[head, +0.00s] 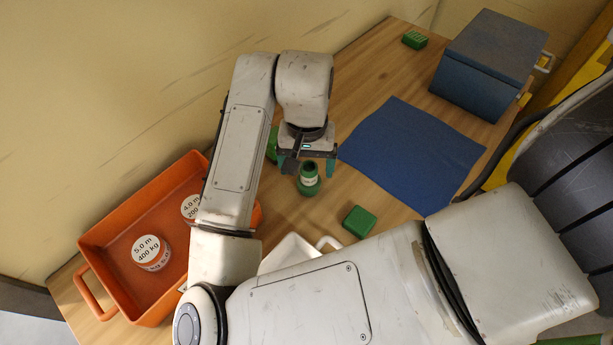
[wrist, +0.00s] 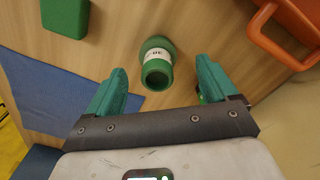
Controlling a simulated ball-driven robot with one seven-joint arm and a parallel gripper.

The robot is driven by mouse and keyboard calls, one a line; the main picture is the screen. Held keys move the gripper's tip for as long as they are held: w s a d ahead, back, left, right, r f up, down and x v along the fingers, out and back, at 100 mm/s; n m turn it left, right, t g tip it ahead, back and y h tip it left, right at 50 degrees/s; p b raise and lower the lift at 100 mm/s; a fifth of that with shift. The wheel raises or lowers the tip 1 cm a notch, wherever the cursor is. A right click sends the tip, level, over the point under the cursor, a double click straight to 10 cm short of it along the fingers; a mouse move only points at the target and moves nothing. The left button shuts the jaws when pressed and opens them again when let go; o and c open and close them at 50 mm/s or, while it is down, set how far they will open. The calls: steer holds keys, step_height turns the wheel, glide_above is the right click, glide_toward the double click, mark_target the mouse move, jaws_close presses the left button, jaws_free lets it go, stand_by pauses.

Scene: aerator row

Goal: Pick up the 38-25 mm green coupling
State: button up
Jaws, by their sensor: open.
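A green coupling (head: 309,187) with a white label band stands on the wooden table below my gripper (head: 307,168) in the head view. In the wrist view the same coupling (wrist: 157,68) shows its open round end and a label too small to read fully. My gripper (wrist: 160,80) is open and empty. In the wrist view the coupling appears between the two teal fingertips, slightly beyond them, with no clear contact. Another green object (head: 271,145) is partly hidden behind my arm in the head view, so I cannot tell its kind.
An orange crate (head: 110,240) with round labelled items stands at left. A green block (head: 359,222) lies right of the coupling, near a white tray (head: 288,250) partly hidden by my arm. A blue cloth (head: 415,155), a blue box (head: 488,65) and another green block (head: 414,40) lie farther right.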

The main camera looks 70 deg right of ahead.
mark_target(309, 177)
steer(key=shift+s+d+f+p, duration=0.1)
steer(key=shift+d+f+p, duration=0.15)
steer(key=shift+f, duration=1.15)
steer(key=shift+d+f+p, duration=0.1)
steer(key=shift+f+p, duration=0.1)
steer(key=shift+f, duration=1.2)
steer(key=c, duration=1.3)
